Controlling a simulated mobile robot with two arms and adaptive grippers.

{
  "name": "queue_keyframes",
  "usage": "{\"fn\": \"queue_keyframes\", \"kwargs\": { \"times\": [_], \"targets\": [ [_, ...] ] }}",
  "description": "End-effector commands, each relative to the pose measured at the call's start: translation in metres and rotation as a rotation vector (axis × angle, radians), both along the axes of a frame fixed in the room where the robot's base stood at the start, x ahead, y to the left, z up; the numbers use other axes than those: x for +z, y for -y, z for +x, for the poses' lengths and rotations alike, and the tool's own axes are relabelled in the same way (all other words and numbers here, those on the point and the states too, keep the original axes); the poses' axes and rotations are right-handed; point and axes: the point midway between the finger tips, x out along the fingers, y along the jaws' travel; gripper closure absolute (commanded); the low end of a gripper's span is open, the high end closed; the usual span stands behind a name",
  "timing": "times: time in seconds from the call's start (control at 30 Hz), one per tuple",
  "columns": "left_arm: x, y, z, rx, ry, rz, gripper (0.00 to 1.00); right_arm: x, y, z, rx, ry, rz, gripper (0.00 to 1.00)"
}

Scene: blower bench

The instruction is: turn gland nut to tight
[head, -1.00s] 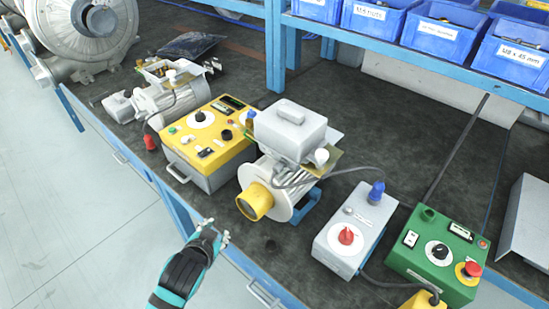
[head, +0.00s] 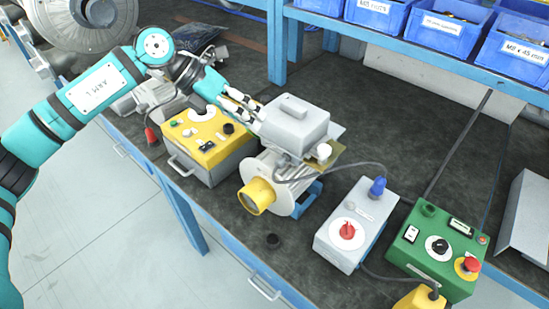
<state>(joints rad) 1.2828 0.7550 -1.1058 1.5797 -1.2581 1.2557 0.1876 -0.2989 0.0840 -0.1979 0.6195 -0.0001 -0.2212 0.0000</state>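The motor (head: 283,187) with a grey terminal box (head: 295,124) stands in the middle of the bench, its yellow end facing front left. A pale gland nut (head: 323,152) shows at the box's right front corner, with a grey cable leaving near it. My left gripper (head: 248,112) reaches in from the left, its pale fingertips at the left side of the terminal box. What lies between the fingers there is hidden, so I cannot tell whether they close on anything. My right gripper is not in view.
A yellow control box (head: 210,150) stands under my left forearm. A grey box (head: 350,225) with a red knob and a green control box (head: 437,250) stand at right. Blue bins (head: 440,30) sit on the shelf.

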Motion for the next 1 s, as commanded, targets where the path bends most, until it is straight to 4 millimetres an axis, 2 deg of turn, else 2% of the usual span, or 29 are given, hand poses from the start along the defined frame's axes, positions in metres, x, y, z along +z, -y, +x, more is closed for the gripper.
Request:
{"fn": "queue_keyframes", "kwargs": {
  "times": [0.03, 0.1, 0.23, 0.43, 0.8, 1.0],
  "targets": [
    [0.002, -0.018, 0.005, 0.009, 0.003, 0.066, 0.67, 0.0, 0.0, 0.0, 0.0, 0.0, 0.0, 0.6],
    [0.002, -0.034, 0.007, 0.016, -0.001, 0.126, 0.67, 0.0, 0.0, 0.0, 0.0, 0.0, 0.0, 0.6],
    [-0.003, -0.041, 0.008, 0.02, -0.007, 0.168, 0.67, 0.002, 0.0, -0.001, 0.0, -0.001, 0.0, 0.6],
    [-0.027, -0.022, 0.009, 0.017, -0.011, 0.166, 0.67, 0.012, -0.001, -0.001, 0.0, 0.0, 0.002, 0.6],
    [-0.093, 0.026, 0.013, 0.015, -0.009, 0.163, 0.67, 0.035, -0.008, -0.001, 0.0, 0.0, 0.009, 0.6],
    [-0.122, 0.046, 0.015, 0.017, -0.009, 0.161, 0.67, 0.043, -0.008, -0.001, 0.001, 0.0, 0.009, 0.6]
  ]
}}
